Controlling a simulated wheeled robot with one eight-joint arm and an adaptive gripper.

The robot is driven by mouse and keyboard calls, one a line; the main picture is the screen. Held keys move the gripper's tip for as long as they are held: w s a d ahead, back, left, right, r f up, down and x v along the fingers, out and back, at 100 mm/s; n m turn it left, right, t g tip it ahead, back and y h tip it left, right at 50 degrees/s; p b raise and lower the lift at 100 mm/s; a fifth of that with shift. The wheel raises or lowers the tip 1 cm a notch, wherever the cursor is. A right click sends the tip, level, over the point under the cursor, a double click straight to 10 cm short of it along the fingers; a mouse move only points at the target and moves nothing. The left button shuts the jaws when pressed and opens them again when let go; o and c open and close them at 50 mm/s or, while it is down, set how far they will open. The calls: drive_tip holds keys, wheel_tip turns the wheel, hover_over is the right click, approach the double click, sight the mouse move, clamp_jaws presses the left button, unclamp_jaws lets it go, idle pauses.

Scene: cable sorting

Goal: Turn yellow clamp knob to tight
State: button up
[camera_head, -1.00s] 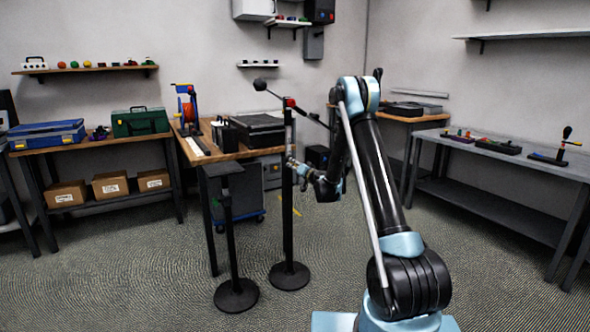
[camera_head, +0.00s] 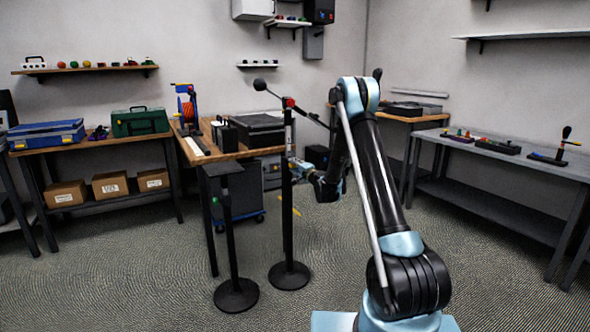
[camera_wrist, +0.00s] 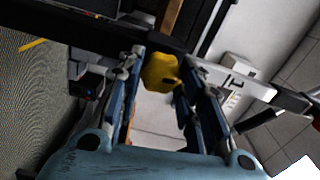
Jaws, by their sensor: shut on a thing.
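The yellow clamp knob (camera_wrist: 160,72) shows between the two fingers of my gripper (camera_wrist: 162,62) in the wrist view. My gripper is shut on it, with a dark finger at each side. The knob sits against a dark bar (camera_wrist: 90,30) that crosses the view. In the head view my gripper (camera_head: 298,165) is beside a tall black post (camera_head: 288,210) on a round base. The knob cannot be made out in the head view, and its turn marking is not readable.
A shorter black stand (camera_head: 229,235) stands left of the post. A wooden workbench (camera_head: 200,150) with a black case (camera_head: 258,130) is behind them. A grey bench (camera_head: 500,165) runs along the right. The floor between is open.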

drive_tip(key=shift+d+m, duration=0.3)
drive_tip(key=shift+m, duration=0.4)
drive_tip(key=o, duration=1.1)
drive_tip(key=shift+w+f, duration=0.15)
drive_tip(key=shift+c, duration=0.2)
drive_tip(key=shift+a, duration=0.1)
drive_tip(key=v, duration=1.2)
